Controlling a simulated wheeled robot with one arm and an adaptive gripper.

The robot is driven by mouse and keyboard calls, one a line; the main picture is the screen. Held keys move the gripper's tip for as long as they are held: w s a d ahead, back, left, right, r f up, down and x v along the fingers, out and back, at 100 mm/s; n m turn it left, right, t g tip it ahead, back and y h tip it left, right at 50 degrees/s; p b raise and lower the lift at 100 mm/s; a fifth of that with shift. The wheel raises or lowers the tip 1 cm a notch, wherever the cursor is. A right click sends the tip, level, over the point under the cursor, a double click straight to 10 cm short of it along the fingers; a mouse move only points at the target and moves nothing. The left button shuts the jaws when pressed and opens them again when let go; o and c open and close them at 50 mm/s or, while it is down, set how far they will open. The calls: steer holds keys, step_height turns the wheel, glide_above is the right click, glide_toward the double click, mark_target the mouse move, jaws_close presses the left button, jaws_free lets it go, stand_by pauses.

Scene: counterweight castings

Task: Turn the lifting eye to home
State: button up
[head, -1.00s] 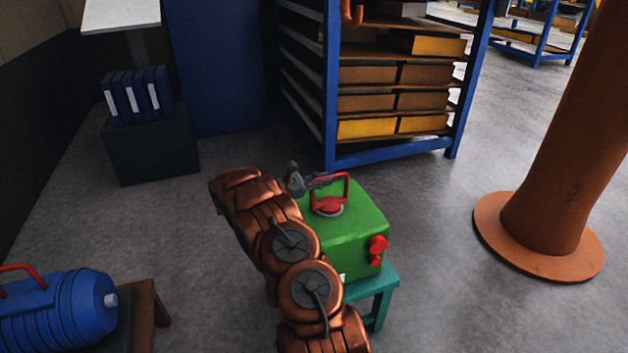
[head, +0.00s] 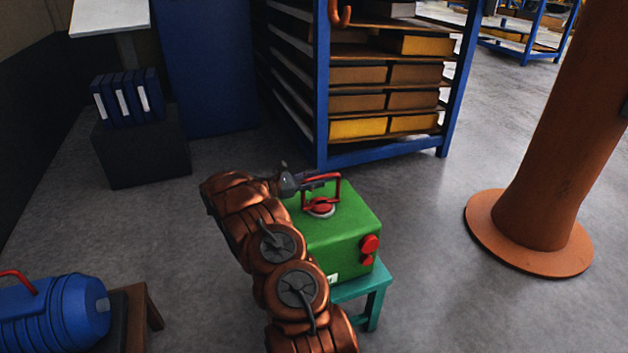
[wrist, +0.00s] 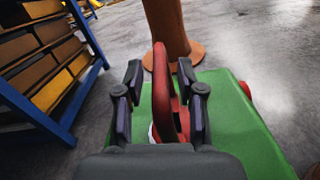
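The red lifting eye (head: 322,203) stands upright on top of a green casting (head: 343,230). It is a loop on a round base with a pale ring under it. My gripper (head: 314,181) reaches the loop from the left in the head view. In the wrist view my gripper (wrist: 160,72) is open, with one finger on each side of the red loop (wrist: 160,95). A gap shows between the left finger and the loop. The right finger is close to the loop, and I cannot tell if it touches. The loop's lower part is partly hidden by my gripper.
The casting sits on a teal stand (head: 372,295) and has red knobs (head: 369,246) on its side. A blue shelf rack (head: 322,110) stands behind. An orange column (head: 550,160) stands right. A blue tank (head: 60,312) lies left. Floor between casting and column is clear.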

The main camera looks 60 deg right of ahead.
steer(key=shift+w+a, duration=0.1)
steer(key=v, duration=1.1)
steer(key=shift+w+a, duration=0.2)
steer(key=shift+a, duration=0.15)
steer(key=s+a+r+m+t+y+p, duration=0.1)
steer(key=s+a+r+m+y+p, duration=0.15)
steer(key=s+a+r, duration=0.45)
steer(key=s+a+r+m+t+y+p, duration=0.1)
steer(key=s+a+r+m+t+y, duration=0.15)
steer(key=s+a+r, duration=0.45)
steer(key=s+a+r+m+t+y+p, duration=0.1)
steer(key=s+a+r+y, duration=0.1)
steer(key=s+a, duration=0.4)
steer(key=s+a+r+m+t+y+p, duration=0.1)
steer(key=s+a+y, duration=0.3)
steer(key=a, duration=1)
steer(key=s+a+r+m+t+y+p, duration=0.1)
steer(key=s+a+r+t+y+p, duration=0.2)
steer(key=s+a, duration=0.7)
steer(key=shift+s+a+m+y, duration=0.15)
steer(key=shift+a+m+y, duration=0.25)
steer(key=shift+a, duration=0.05)
steer(key=shift+d, duration=0.1)
